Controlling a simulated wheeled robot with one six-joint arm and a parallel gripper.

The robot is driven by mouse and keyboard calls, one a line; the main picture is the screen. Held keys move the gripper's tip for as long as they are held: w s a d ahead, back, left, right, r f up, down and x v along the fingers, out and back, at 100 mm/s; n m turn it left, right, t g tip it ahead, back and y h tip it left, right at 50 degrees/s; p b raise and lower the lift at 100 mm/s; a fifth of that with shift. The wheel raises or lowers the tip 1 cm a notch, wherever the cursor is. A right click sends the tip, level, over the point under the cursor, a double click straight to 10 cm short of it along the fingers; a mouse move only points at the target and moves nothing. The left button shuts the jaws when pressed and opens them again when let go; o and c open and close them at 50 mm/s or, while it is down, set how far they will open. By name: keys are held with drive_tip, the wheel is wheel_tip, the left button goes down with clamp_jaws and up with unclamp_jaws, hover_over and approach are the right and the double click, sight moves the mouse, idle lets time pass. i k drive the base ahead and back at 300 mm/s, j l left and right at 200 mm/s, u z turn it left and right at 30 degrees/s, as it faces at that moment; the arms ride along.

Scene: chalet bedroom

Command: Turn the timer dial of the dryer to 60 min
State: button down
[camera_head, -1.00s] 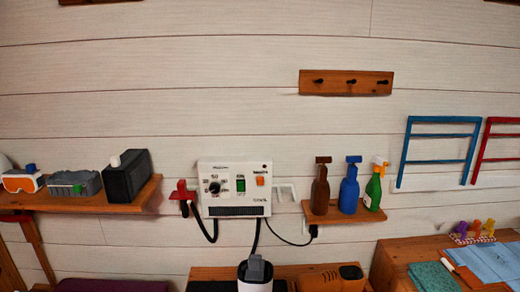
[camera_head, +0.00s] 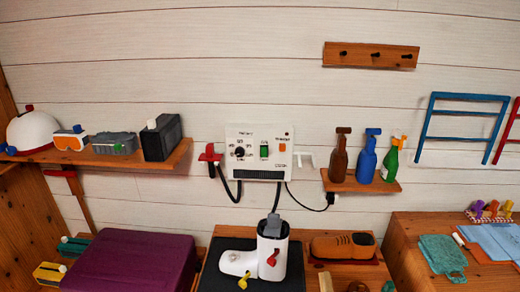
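The dryer (camera_head: 259,133) is a white box fixed to the plank wall, near the middle of the head view. Its timer dial (camera_head: 239,152) is a small black knob at the left of the front panel, with small marks around it. The marks and the dial's setting are too small to read. A green switch (camera_head: 264,150) and an orange square (camera_head: 282,147) sit to the right of the dial. My gripper is not in view, and nothing covers the dial.
A red nozzle (camera_head: 210,154) hangs left of the dryer on a black hose. A shelf with bottles (camera_head: 367,158) is at right; another shelf (camera_head: 180,155) with a helmet and boxes is at left.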

sight(239, 152)
drive_tip(key=i+j+z, duration=0.15)
drive_tip(key=i+z, duration=0.15)
drive_tip(key=i, duration=0.15)
drive_tip(key=i+j+z, duration=0.3)
drive_tip(key=i+l, duration=0.1)
